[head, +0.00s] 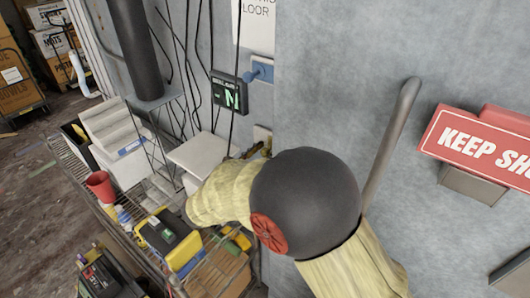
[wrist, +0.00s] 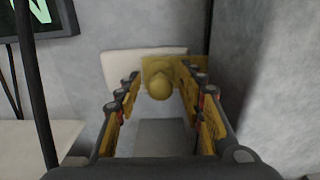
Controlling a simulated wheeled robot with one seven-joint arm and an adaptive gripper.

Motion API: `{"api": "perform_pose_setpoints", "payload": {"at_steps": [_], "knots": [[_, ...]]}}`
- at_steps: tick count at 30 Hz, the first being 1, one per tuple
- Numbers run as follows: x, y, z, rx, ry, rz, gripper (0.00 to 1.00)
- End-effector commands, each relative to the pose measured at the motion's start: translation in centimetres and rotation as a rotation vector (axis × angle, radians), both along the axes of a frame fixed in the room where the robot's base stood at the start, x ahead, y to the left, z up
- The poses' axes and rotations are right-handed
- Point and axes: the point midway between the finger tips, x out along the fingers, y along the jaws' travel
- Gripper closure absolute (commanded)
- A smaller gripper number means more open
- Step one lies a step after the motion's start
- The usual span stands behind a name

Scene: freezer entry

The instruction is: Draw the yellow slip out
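The yellow slip (wrist: 160,82) is a yellow piece with a rounded knob facing me, set on a pale plate on the grey wall. It sits near the middle of the wrist view. My gripper (wrist: 160,90) is open, with one finger on each side of the knob and gaps visible between. I cannot tell how far the fingertips reach past the knob. In the head view my arm covers most of the slip and the gripper; a pale plate edge (head: 262,133) shows just above.
A blue knob (head: 260,71) on a similar plate is higher on the wall. A display with a green sign (head: 229,93) and hanging cables are to its left. A wire shelf with boxes and a red cup (head: 100,186) stands below left. A grey handle bar (head: 392,135) is right.

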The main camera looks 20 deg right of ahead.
Motion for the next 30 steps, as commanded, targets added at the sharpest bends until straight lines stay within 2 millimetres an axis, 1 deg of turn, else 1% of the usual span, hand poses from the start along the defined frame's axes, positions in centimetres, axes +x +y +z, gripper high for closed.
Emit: {"api": "perform_pose_setpoints", "payload": {"at_steps": [2, 20, 30], "knots": [[-0.01, 0.01, 0.00, 0.000, 0.000, 0.000, 0.65], [-0.02, 0.02, 0.00, 0.000, 0.000, 0.000, 0.99], [-0.02, 0.02, -0.01, 0.000, 0.000, 0.000, 1.00]]}}
